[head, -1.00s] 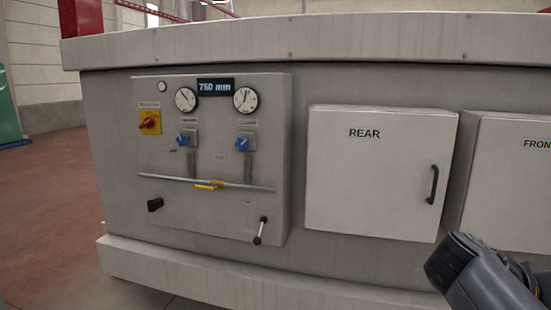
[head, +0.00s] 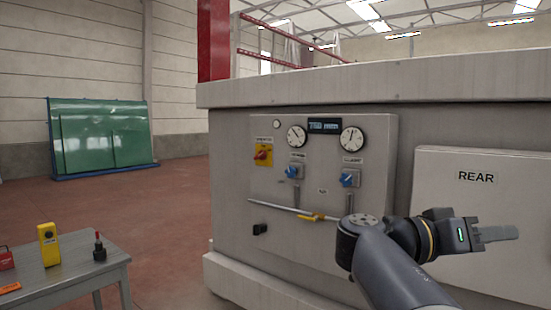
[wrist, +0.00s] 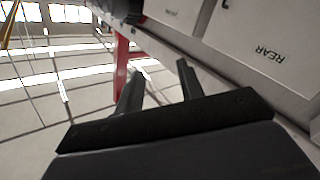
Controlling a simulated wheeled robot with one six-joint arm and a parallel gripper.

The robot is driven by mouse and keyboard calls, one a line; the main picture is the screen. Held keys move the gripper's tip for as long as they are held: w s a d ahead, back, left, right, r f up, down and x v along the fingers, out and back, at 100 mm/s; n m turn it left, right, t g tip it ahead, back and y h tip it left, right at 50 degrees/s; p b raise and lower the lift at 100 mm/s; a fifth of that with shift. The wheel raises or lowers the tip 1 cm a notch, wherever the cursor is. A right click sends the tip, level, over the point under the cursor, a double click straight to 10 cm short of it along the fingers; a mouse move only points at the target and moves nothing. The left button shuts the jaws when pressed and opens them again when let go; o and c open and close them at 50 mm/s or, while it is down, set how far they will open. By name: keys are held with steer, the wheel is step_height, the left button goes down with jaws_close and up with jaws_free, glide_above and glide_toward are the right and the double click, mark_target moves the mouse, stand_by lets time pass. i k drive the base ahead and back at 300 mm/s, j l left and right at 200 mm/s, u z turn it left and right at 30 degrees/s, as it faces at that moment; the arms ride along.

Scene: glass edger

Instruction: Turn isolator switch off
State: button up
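The isolator switch (head: 262,155) is a red rotary knob on a yellow plate, at the upper left of the grey control panel (head: 375,135) in the head view. Its exact knob angle is too small to read. My gripper (head: 513,233) is well to the right of the switch, in front of the REAR door, pointing right and away from the switch. In the wrist view my gripper (wrist: 160,69) has its two fingers apart with nothing between them. The switch does not show in the wrist view.
Blue valve knobs (head: 348,178), dial gauges (head: 353,139) and a pipe with a yellow lever (head: 312,216) share the panel. The REAR door (head: 480,185) is right. A grey table (head: 75,265) holding a yellow box (head: 48,243) stands left. Open floor lies between table and machine.

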mark_target(262, 155)
steer(key=i+u, duration=0.4)
steer(key=i+l+u, duration=0.1)
steer(key=i+u, duration=0.3)
steer(key=i+l+u, duration=0.25)
steer(key=i+u, duration=0.15)
steer(key=i+l+u, duration=0.45)
steer(key=i+l, duration=0.45)
steer(key=l, duration=0.15)
steer(key=i+l, duration=0.45)
steer(key=l, duration=0.15)
